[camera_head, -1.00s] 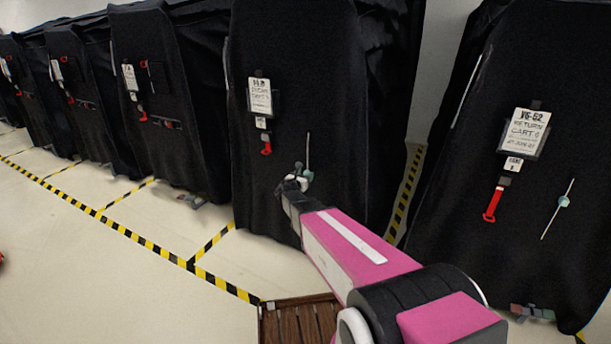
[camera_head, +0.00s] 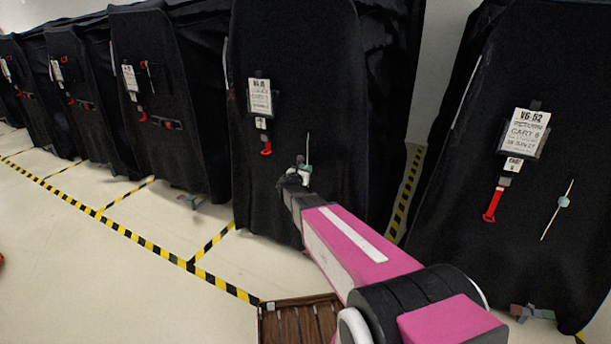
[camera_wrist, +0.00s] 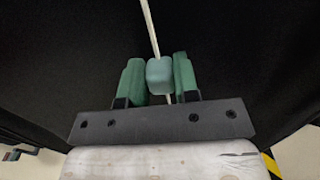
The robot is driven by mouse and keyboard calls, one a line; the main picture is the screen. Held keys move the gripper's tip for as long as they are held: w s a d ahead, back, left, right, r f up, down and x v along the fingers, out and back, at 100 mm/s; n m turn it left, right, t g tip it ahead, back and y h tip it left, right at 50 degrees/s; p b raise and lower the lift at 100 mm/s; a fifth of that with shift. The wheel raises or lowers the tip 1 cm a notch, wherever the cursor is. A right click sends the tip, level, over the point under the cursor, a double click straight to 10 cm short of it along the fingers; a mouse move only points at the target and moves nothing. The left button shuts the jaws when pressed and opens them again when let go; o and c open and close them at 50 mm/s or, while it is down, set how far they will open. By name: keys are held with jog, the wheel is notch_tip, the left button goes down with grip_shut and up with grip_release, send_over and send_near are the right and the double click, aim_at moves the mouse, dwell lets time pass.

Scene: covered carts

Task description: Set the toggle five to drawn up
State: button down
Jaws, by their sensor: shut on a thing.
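The toggle is a small pale blue-green block on a thin white cord. In the wrist view the toggle (camera_wrist: 160,76) sits between the two green fingers of my gripper (camera_wrist: 159,80), which is shut on it. The cord (camera_wrist: 149,28) runs up from the toggle, and a short piece shows below it. In the head view my gripper (camera_head: 300,176) is at the front of the black-covered cart (camera_head: 300,70) in the middle. The cord (camera_head: 308,147) rises above the gripper there. The toggle is mostly hidden by the gripper in the head view.
A red strap (camera_head: 266,148) and a white label (camera_head: 260,97) hang left of my gripper. Another covered cart (camera_head: 530,70) at right has its own toggle (camera_head: 563,202) on a cord. More covered carts stand at left. Yellow-black tape (camera_head: 215,281) marks the open floor.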

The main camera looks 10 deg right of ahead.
aim_at(309, 149)
notch_tip(309, 149, up, 9)
jog(key=shift+f, duration=0.2)
jog(key=c, duration=0.8)
grip_release()
jog(key=shift+c, duration=0.2)
jog(key=shift+s, duration=0.1)
jog(key=v, duration=1)
jog(key=shift+s+a, duration=0.25)
